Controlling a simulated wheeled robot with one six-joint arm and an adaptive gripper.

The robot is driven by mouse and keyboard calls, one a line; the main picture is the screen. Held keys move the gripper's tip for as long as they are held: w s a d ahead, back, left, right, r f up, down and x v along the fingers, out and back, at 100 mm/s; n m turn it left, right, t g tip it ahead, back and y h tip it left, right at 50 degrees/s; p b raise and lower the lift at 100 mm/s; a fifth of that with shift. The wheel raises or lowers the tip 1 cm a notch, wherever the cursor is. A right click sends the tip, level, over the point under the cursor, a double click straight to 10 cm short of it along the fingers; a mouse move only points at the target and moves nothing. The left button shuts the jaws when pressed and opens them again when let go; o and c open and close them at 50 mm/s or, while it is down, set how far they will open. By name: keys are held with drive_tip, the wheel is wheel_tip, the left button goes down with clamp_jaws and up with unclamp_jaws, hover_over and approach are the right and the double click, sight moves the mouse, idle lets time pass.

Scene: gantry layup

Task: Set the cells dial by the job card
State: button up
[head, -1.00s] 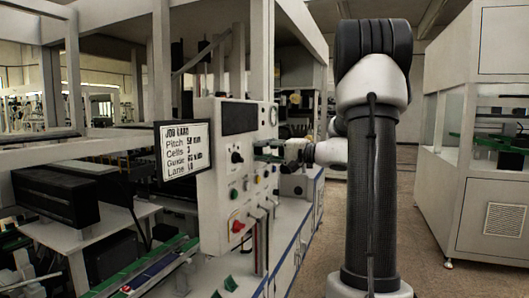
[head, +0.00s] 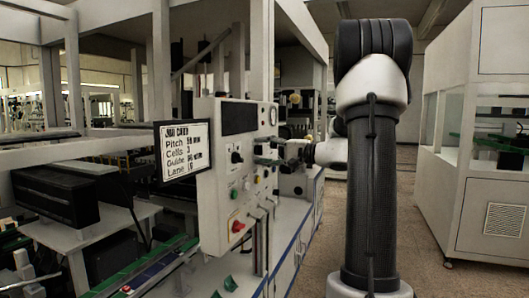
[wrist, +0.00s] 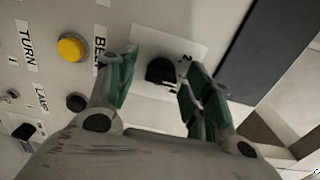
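The job card (head: 184,149) hangs at the left of the white control panel (head: 215,195) in the head view; it reads Cells 3. In the wrist view, a black dial (wrist: 161,70) sits on a white scale plate (wrist: 186,48) with a "2" visible; the other marks are partly hidden. My gripper (wrist: 158,76) is open, its green fingers on either side of this dial with visible gaps. I cannot tell how deep the fingertips reach, nor read the dial's name. My gripper also shows at the panel in the head view (head: 272,161).
Another black dial (head: 237,157) and a red knob (head: 238,226) are on the panel. A yellow button (wrist: 71,47) and a black button (wrist: 76,101) lie left of my fingers. The floor (head: 415,220) at right is clear; a white cabinet (head: 480,200) stands beyond it.

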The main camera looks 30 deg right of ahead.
drive_tip(key=v, duration=1.2)
idle(0.4)
